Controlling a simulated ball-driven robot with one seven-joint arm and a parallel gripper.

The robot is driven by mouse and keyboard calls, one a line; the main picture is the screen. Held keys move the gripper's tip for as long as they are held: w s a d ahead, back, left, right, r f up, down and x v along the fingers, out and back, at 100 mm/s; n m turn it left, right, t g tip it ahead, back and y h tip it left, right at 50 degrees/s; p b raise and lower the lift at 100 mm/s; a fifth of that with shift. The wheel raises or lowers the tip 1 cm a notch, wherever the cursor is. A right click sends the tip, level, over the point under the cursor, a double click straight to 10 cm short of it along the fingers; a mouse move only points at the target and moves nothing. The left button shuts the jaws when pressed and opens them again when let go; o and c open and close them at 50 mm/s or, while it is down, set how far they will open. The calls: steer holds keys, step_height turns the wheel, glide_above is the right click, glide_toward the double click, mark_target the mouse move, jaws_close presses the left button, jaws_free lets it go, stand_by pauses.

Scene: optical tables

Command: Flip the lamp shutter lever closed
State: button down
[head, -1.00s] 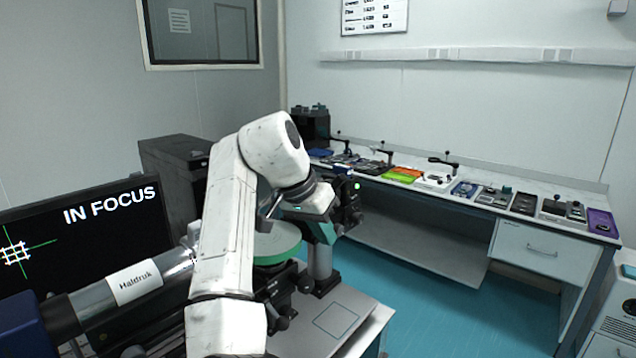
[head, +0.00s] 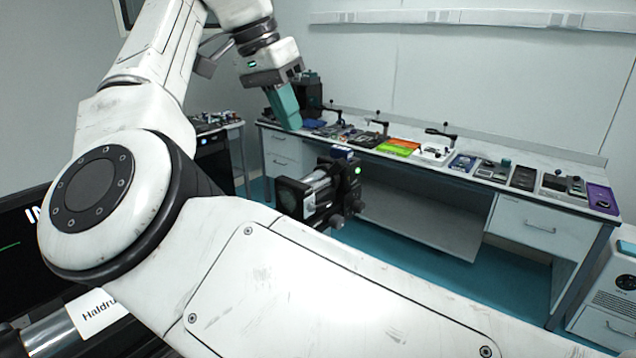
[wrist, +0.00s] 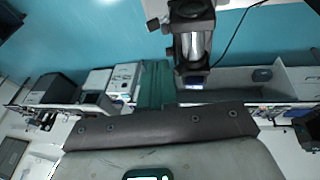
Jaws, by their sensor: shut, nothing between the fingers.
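My gripper (head: 291,123) is raised in the upper left of the head view, its teal fingers together and empty, pointing down. In the wrist view the closed fingers (wrist: 156,66) show in the middle. A black unit with a silver barrel (head: 322,190) and a green light stands below and right of the fingers in the head view, apart from them. It looks like the lamp housing, but I cannot be sure. The same unit seems to show at the top of the wrist view (wrist: 190,43). I cannot make out a shutter lever in either view.
My arm covers much of the head view's left and bottom. A long bench (head: 480,167) with several instruments and trays runs along the back wall. A monitor (head: 22,262) is partly hidden at left. Teal floor (head: 445,262) shows clear before the bench.

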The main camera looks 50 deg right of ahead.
steer(key=shift+f, duration=0.1)
glide_toward(325, 202)
steer(key=x, duration=0.5)
steer(key=shift+s+f, duration=0.25)
steer(key=shift+f, duration=0.2)
